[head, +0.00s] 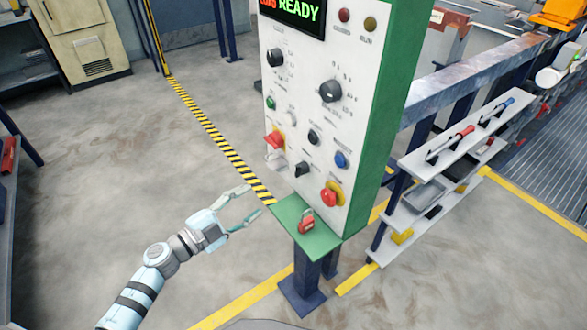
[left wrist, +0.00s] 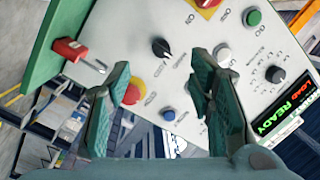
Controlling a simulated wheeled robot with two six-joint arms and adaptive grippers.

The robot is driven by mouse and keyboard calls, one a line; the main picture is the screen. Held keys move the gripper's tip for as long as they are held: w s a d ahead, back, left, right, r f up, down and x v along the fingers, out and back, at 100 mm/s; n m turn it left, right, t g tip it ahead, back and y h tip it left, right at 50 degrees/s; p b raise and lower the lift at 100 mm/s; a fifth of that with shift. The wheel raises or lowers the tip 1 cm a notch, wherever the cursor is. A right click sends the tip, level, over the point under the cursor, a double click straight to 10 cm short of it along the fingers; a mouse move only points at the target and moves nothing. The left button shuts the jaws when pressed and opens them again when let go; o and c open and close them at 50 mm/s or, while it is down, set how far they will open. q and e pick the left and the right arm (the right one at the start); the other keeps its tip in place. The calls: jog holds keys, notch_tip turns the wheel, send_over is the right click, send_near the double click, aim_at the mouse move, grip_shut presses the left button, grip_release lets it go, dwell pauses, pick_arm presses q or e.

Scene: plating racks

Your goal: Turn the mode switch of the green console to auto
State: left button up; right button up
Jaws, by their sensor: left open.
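The green console (head: 372,110) has a pale front panel and a lit READY display (head: 292,8). Several black rotary knobs show: one at the upper left (head: 275,57), a large one at the right (head: 331,91), a small one in the middle (head: 313,137) and a lower selector (head: 302,169). Labels are too small to read, so I cannot tell which is the mode switch. My left gripper (head: 255,201) is open and empty, left of the console's ledge. In the left wrist view the lower selector (left wrist: 161,47) shows between the open fingers (left wrist: 160,88), apart from them.
A red padlock (head: 306,224) rests on the green ledge (head: 318,243). A tool shelf (head: 440,158) stands at right. Floor at left is clear.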

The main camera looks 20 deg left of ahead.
aim_at(295, 173)
pick_arm(q)
jog(key=shift+m+h, duration=0.4)
jog(key=shift+m, duration=0.2)
jog(key=x, duration=0.9)
jog(key=d+r+b+x, duration=0.1)
jog(key=x, duration=0.4)
jog(key=shift+s+r, duration=0.1)
jog(key=shift+s, duration=0.2)
jog(key=shift+w+d+r, duration=0.1)
jog(key=shift+w+d, duration=0.1)
jog(key=shift+w, duration=0.05)
